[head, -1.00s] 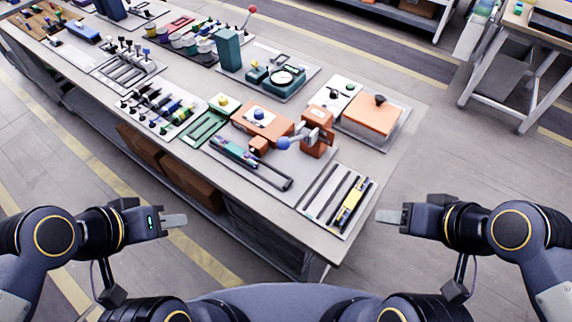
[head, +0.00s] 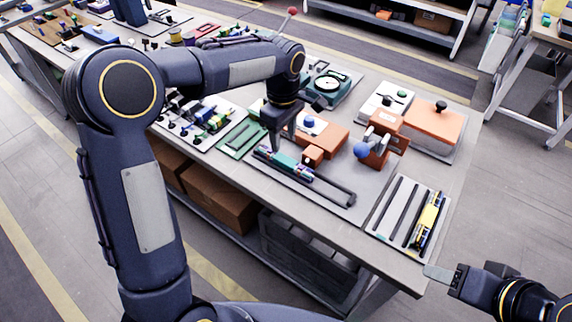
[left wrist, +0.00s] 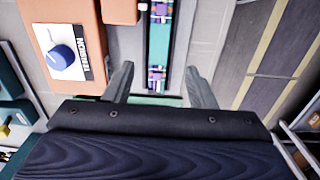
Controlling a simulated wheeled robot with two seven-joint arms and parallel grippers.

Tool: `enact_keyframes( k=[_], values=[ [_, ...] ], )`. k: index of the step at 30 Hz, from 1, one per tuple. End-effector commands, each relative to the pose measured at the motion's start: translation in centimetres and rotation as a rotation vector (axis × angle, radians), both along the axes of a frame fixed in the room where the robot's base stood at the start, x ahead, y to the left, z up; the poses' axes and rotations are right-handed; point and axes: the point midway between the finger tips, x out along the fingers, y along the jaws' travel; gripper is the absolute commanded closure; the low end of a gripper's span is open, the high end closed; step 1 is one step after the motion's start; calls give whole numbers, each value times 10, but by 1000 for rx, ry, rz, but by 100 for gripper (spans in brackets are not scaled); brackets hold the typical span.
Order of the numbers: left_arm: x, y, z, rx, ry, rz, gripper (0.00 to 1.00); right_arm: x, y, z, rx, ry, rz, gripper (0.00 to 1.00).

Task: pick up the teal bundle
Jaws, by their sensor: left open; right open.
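The teal bundle (head: 283,160), with multicoloured ends, lies in a long dark tray (head: 325,187) near the bench's front edge. My left gripper (head: 278,142) points down just over it, open, and partly hides it. In the left wrist view the bundle (left wrist: 160,47) runs lengthwise between the two spread fingers (left wrist: 160,78), with a gap on each side. The fingers look above it; the exact height is unclear. My right gripper (head: 442,274) is open and empty beyond the bench's front right corner.
Close by are an orange block with a blue knob (left wrist: 61,57) and a clamp-like orange device with a blue ball (head: 361,150). A rack with black bars and a yellow bundle (head: 428,222) lies to the right. A green frame (head: 241,139) is to the left.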

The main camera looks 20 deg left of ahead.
Motion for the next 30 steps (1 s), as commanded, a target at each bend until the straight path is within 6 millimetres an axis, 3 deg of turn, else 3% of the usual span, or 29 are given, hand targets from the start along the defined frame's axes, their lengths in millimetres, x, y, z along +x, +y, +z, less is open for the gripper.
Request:
enact_keyframes(
  k=[18, 28, 30],
  values=[
    [0, -4, -75, 6, 8, 22, 49, 0, 0, 0, 0, 0, 0, 48],
    [0, -4, -83, 5, 6, 22, 49, 0, 0, 0, 0, 0, 0, 48],
    [0, -4, -83, 5, 6, 22, 57, 0, 0, 0, 0, 0, 0, 48]
  ],
)
